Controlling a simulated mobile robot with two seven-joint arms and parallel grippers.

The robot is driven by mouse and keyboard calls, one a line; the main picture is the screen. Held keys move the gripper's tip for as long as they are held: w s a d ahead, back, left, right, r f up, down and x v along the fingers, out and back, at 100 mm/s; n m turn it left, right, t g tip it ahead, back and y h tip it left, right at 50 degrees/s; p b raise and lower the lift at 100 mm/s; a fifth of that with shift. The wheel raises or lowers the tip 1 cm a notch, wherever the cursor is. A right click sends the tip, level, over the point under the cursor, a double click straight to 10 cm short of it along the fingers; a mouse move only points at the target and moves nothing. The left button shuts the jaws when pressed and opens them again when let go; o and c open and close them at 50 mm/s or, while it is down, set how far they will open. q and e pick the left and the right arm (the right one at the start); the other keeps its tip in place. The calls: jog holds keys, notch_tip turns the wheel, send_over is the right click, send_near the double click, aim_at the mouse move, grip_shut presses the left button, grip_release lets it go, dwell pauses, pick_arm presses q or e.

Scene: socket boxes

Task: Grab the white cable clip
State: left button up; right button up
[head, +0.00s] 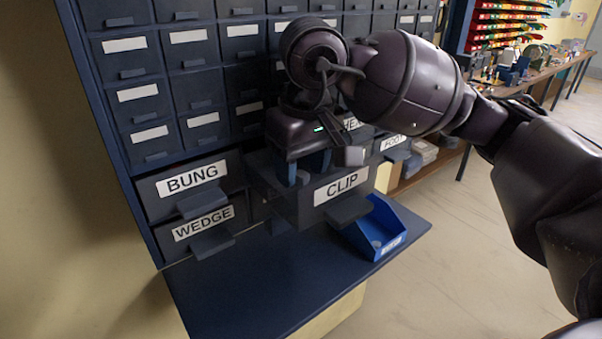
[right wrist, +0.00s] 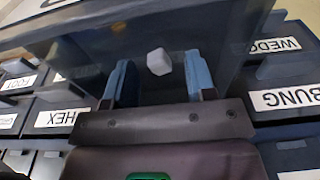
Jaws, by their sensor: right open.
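The drawer labelled CLIP (head: 330,205) is pulled out of the cabinet. My right gripper (head: 308,170) points down into it from above, its blue fingers partly hidden by the drawer front. In the right wrist view, a small white block-like piece, the white cable clip (right wrist: 158,62), lies in the drawer. It appears between and a little beyond the open fingers of my right gripper (right wrist: 158,82), with a gap on both sides. My left gripper is not in view.
Closed drawers labelled BUNG (head: 190,181) and WEDGE (head: 203,222) are left of the open drawer. A blue open bin (head: 373,232) stands on the dark ledge (head: 260,300) below, at right. The ledge's left part is clear. A small orange spot (right wrist: 118,27) shows in the drawer.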

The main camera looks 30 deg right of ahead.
jog(key=shift+f, duration=0.3)
jog(key=shift+c, duration=0.3)
jog(key=c, duration=0.7)
grip_shut()
jog(key=shift+r, duration=0.15)
